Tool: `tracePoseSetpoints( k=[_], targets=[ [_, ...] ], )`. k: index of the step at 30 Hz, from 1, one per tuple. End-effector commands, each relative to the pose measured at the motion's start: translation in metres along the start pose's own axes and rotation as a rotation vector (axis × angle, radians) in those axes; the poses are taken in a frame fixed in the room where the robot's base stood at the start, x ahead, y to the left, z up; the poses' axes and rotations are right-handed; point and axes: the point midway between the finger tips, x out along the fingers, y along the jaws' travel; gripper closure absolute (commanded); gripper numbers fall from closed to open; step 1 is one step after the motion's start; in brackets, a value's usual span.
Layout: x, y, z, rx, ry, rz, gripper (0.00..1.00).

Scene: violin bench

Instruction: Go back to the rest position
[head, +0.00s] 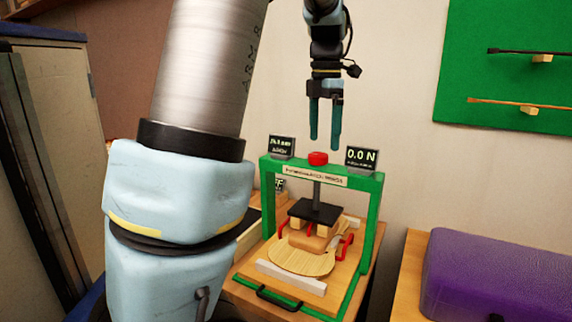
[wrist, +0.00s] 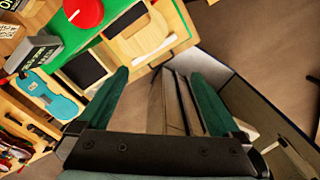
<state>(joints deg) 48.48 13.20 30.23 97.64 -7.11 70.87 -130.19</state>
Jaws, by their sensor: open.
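My gripper (head: 324,138) is open and empty, its two teal fingers pointing down. In the head view it hangs above the green press frame (head: 370,200), over and slightly right of the red knob (head: 318,158) on the top beam. It looks apart from the knob. In the wrist view my gripper's fingers (wrist: 163,100) are spread wide with nothing between them. The red knob also shows in the wrist view (wrist: 84,12), at the top left. My arm fills the left of the head view and may hide part of the bench.
A wooden plate (head: 300,261) lies in the press below a black platen (head: 314,211). A display (head: 362,158) reads 0.0 N. A purple case (head: 500,280) stands at right. A green wall board (head: 505,75) holds two bows. A grey cabinet (head: 55,100) stands at left.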

Motion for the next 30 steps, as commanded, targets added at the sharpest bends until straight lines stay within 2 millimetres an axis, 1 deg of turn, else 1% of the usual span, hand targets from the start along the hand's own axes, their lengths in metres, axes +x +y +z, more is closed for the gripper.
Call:
tracePoseSetpoints(
  k=[5, 11, 14, 17, 23, 27, 30],
  targets=[
    [0.014, 0.003, -0.011, 0.103, -0.005, 0.0, 0.0],
    [0.037, 0.006, -0.029, 0.282, -0.014, 0.006, 0.0],
    [0.052, 0.007, -0.042, 0.402, -0.018, 0.01, 0.0],
    [0.071, 0.007, -0.059, 0.557, -0.023, 0.019, 0.0],
    [0.121, -0.003, -0.104, 1.007, -0.022, 0.054, 0.0],
    [0.153, -0.017, -0.136, 1.348, -0.005, 0.085, 0.0],
    [0.174, -0.03, -0.156, 1.585, 0.015, 0.107, 0.0]
  ],
)
